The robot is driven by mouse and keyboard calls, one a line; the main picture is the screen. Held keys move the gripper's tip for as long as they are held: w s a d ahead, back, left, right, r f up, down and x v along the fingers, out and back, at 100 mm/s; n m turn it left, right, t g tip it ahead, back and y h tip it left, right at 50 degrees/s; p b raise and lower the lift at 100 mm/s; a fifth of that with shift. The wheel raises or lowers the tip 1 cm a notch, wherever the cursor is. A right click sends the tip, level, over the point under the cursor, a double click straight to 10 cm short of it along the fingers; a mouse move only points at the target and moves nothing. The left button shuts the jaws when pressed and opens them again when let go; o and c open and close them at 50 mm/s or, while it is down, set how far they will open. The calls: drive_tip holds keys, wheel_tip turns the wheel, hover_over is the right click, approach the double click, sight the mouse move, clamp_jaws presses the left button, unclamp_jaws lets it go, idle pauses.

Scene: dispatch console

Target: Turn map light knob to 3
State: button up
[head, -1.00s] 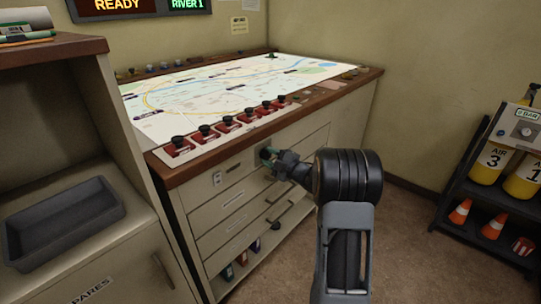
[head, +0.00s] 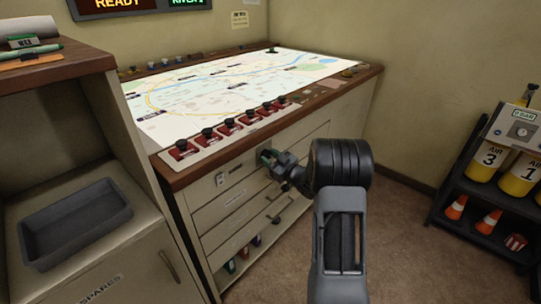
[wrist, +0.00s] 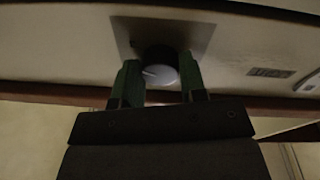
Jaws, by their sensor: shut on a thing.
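The map light knob (wrist: 158,72) is a dark round knob with a pale mark on its face, on a metallic plate (wrist: 196,36) in the wrist view. My gripper (wrist: 158,82) has its two green fingers on either side of the knob and is shut on it. In the head view my gripper (head: 266,158) is at the upper front of the map cabinet (head: 230,200), and it hides the knob there. The scale numbers around the knob cannot be read.
A lit map table (head: 230,88) tops the cabinet, with a row of red-based black knobs (head: 230,127) along its front edge. A grey tray (head: 75,222) sits at left. A rack with yellow cylinders (head: 517,180) stands at right.

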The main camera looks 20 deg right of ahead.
drive_tip(key=shift+m+p, duration=0.4)
drive_tip(key=shift+m, duration=0.5)
drive_tip(key=shift+m+h, duration=0.3)
drive_tip(key=shift+h, duration=0.1)
drive_tip(key=o, duration=0.9)
drive_tip(key=p+v, duration=0.1)
drive_tip(key=v, duration=1.2)
drive_tip(key=shift+s+d+f, duration=0.1)
drive_tip(key=shift+s, duration=0.25)
